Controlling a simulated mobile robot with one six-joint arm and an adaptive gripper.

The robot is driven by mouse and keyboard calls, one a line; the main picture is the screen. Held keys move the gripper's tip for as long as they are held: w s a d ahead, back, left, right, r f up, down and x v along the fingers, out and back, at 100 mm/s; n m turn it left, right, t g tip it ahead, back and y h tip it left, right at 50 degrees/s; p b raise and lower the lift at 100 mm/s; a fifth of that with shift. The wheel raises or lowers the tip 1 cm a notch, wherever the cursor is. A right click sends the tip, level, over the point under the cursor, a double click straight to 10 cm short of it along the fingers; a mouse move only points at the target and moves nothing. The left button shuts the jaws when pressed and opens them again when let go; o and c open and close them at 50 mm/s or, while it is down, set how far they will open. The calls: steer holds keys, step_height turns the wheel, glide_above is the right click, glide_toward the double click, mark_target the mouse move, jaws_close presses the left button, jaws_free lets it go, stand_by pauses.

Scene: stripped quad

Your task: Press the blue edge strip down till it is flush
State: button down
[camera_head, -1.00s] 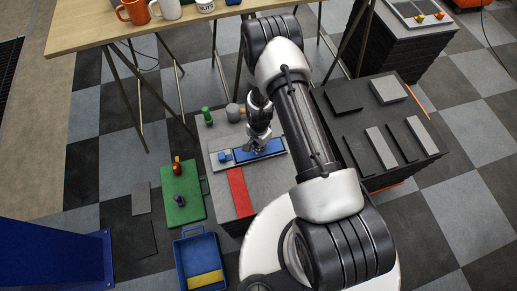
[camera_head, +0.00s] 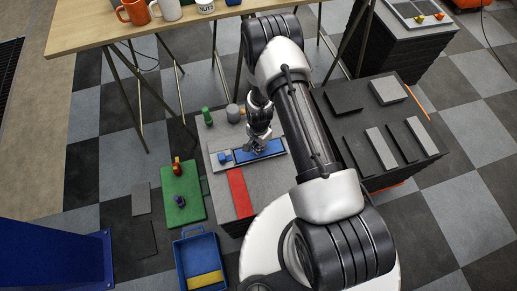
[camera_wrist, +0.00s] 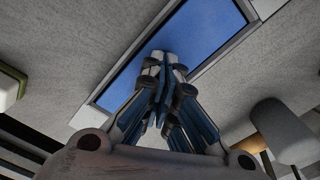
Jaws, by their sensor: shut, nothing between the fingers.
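The blue edge strip (camera_head: 273,148) lies in a pale frame on the grey block (camera_head: 213,185). It fills much of the wrist view (camera_wrist: 200,32) as a long blue face with a pale border. My gripper (camera_head: 260,149) is over the strip, pointing down at it. Its fingertips (camera_wrist: 163,58) are together and empty, over the strip's face in the wrist view. I cannot tell whether they touch it or whether the strip is flush. My fingers hide part of the strip.
A small blue piece (camera_head: 225,157) sits at the strip's left. A red strip (camera_head: 240,192) lies in front. A green peg (camera_head: 207,116) and grey cylinder (camera_head: 233,112) stand behind. A dark stack (camera_head: 375,174) with grey bars is close on the right.

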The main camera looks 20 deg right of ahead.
step_height(320, 180, up, 7)
steer(key=p, duration=0.4)
stand_by(0.7)
steer(key=w+r+n+t, duration=0.15)
steer(key=w+r, duration=0.25)
steer(key=r, duration=1.1)
steer(key=s+r+n, duration=0.2)
steer(key=s+r, duration=0.1)
steer(key=r, duration=0.8)
steer(key=s+r+n, duration=0.3)
steer(key=r, duration=0.7)
steer(key=s+r+n+t, duration=0.1)
steer(key=s+r+n, duration=0.1)
steer(key=s+r, duration=0.4)
steer(key=s+r+n+t, duration=0.2)
steer(key=s+r, duration=0.5)
steer(key=s, duration=0.6)
steer(key=shift+s+r+n, duration=0.15)
steer(key=shift+s+n, duration=0.1)
steer(key=shift+n, duration=0.5)
